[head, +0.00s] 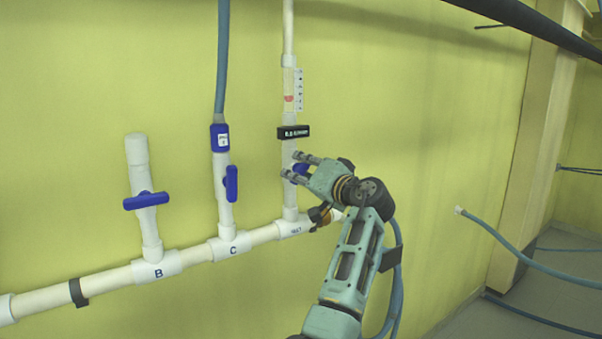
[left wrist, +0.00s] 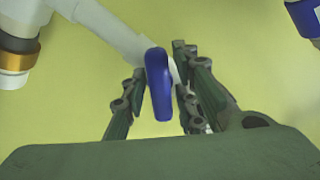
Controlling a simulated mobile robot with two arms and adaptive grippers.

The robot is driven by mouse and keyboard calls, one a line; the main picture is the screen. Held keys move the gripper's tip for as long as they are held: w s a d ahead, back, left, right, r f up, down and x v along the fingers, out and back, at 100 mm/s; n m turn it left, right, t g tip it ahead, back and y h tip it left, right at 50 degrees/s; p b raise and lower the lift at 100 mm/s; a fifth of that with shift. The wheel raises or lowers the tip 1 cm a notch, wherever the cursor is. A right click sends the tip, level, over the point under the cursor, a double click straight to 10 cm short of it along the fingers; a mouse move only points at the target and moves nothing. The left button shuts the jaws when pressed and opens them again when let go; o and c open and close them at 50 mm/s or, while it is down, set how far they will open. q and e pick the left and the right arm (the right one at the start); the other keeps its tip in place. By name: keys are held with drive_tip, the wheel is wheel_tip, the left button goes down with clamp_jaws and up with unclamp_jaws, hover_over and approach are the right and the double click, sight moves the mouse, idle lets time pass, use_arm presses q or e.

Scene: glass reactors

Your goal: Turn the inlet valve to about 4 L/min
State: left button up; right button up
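The inlet valve's blue handle (head: 300,170) is on the white vertical pipe at the right end of the row, partly hidden by my left gripper (head: 293,165). In the left wrist view the handle (left wrist: 159,88) lies between the two fingers of the left gripper (left wrist: 158,66), which stand apart on either side. A gap shows beside the handle, so the gripper looks open around it. A black display (head: 294,132) sits above on the same pipe; its digits are too small to read surely. Over it is a clear flow tube with a red float (head: 289,98). My right gripper is out of view.
Valve B (head: 146,200) and valve C (head: 231,184), both with blue handles, stand to the left on the white horizontal pipe (head: 105,280). A loose blue hose (head: 510,248) sticks out at the right. The yellow wall (head: 440,110) is close behind the pipes.

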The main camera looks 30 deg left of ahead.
use_arm(q)
drive_tip(key=shift+o, duration=0.5)
drive_tip(key=shift+d+f, duration=0.1)
drive_tip(key=shift+d, duration=0.1)
drive_tip(key=v, duration=1.1)
drive_tip(key=shift+s+d, duration=0.25)
